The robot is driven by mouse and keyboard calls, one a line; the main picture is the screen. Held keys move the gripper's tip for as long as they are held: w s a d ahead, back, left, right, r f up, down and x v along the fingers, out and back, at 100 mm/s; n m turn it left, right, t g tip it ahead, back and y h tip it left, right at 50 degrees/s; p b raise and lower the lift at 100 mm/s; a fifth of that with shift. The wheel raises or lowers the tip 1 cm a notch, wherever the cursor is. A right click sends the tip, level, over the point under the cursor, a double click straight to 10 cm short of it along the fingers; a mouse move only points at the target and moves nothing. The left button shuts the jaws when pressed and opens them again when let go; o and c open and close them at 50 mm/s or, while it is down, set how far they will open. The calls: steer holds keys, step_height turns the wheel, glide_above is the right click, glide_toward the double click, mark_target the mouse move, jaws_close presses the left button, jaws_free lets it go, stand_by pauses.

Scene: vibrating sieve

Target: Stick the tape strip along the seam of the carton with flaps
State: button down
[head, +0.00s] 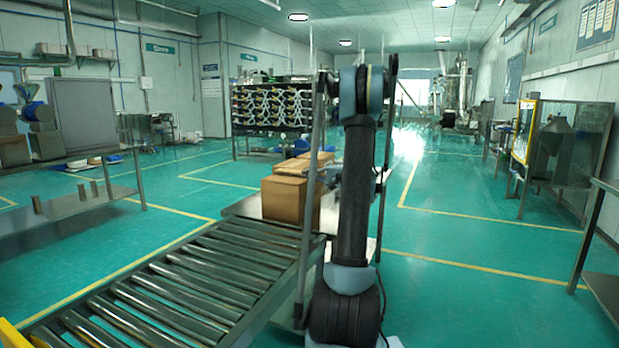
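A closed brown carton (283,200) stands on the metal table (243,208) at the end of the roller conveyor. Behind it is a second, lighter brown carton (291,167), partly hidden by the first; its top looks like flaps, but the seam is too small to make out. No tape strip can be made out. My arm rises in front of the table and hides part of its right side. My gripper (329,175) seems to be the small grey shape just right of the cartons, mostly hidden behind my arm; whether it is open or holds anything cannot be seen.
The roller conveyor (185,285) runs from the lower left to the table. A steel bench (70,208) stands at left, a rack (270,112) behind, and a framed glass cabinet (565,145) at right. Green floor (460,240) is clear right of my arm.

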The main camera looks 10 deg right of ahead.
steer(key=c, duration=1.7)
jaws_free()
steer(key=shift+r, duration=0.1)
steer(key=shift+r, duration=3.9)
